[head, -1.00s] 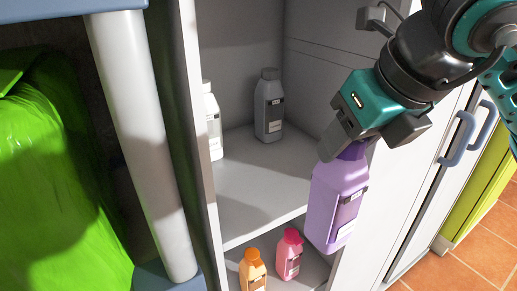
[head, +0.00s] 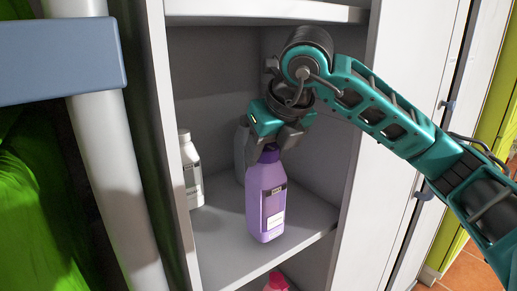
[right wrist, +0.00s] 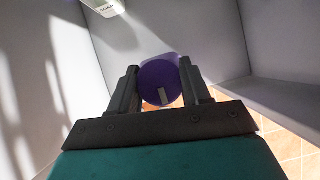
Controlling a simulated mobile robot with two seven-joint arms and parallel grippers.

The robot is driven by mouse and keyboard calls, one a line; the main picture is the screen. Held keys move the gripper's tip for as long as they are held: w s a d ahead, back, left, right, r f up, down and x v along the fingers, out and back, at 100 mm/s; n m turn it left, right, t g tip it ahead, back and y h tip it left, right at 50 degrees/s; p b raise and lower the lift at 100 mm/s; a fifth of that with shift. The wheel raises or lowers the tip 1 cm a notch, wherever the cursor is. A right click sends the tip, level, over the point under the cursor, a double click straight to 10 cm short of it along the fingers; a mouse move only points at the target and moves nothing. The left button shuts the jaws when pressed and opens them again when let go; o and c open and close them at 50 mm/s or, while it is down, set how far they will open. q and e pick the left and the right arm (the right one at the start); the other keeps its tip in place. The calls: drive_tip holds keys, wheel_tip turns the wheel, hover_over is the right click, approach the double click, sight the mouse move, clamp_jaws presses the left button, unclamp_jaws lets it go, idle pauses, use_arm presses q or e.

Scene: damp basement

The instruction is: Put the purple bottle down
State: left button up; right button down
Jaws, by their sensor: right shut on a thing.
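The purple bottle (head: 266,200) is upright inside the cabinet, over the middle shelf (head: 215,245). It has a dark purple cap and a pale label. My right gripper (head: 276,143) is shut on its cap from above. In the right wrist view the dark purple cap (right wrist: 160,82) sits between the two fingers (right wrist: 160,95). The bottle's base is at or very near the shelf surface; I cannot tell whether it touches. My left gripper is not in view.
A white bottle (head: 190,172) stands at the left of the shelf. A grey bottle (head: 241,150) stands behind the purple one, partly hidden. A pink bottle (head: 277,283) is on the shelf below. An upper shelf (head: 265,12) is overhead. Bare shelf lies right of the purple bottle.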

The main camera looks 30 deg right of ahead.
drive_tip(key=shift+w+r, duration=0.1)
drive_tip(key=shift+w, duration=1.4)
drive_tip(key=shift+f, duration=0.8)
drive_tip(key=c, duration=1)
unclamp_jaws()
drive_tip(key=shift+f, duration=0.2)
drive_tip(key=o, duration=0.5)
drive_tip(key=shift+r, duration=0.1)
